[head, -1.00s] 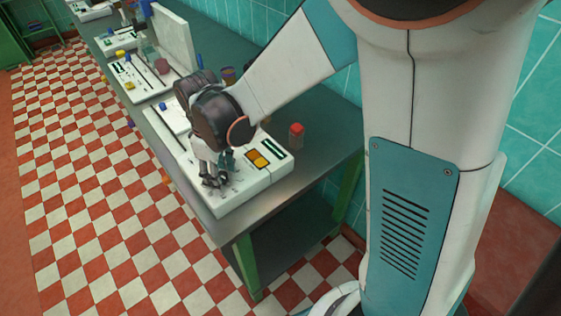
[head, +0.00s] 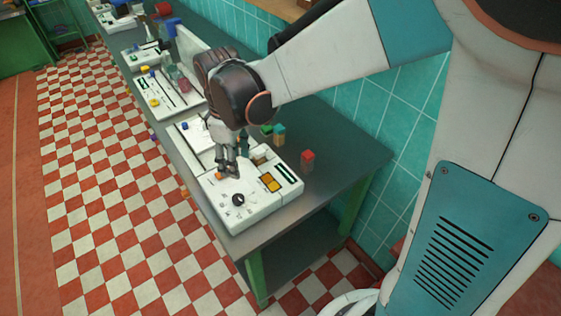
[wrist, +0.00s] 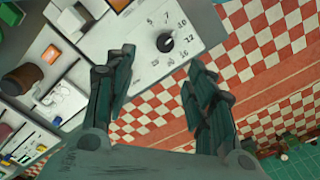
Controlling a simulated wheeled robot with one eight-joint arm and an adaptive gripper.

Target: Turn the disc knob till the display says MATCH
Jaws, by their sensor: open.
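The black disc knob (head: 238,199) sits on the near end of a white panel (head: 265,210) on the bench. In the wrist view the knob (wrist: 166,43) has a ring of printed numbers around it, with 5, 7, 10 and 12 readable. My gripper (head: 228,173) is over the panel, behind the knob and apart from it. In the wrist view my gripper (wrist: 160,74) has its fingers spread with nothing between them, and the knob shows beyond the fingertips. The panel has an orange-yellow patch (head: 271,181) and a dark slot (head: 286,172); no MATCH text is legible.
A red-topped block (head: 307,161) and a green-and-tan block (head: 279,134) stand on the bench behind the panel. An orange piece (head: 219,174) lies close to my fingers. More white panels (head: 165,98) line the bench farther off.

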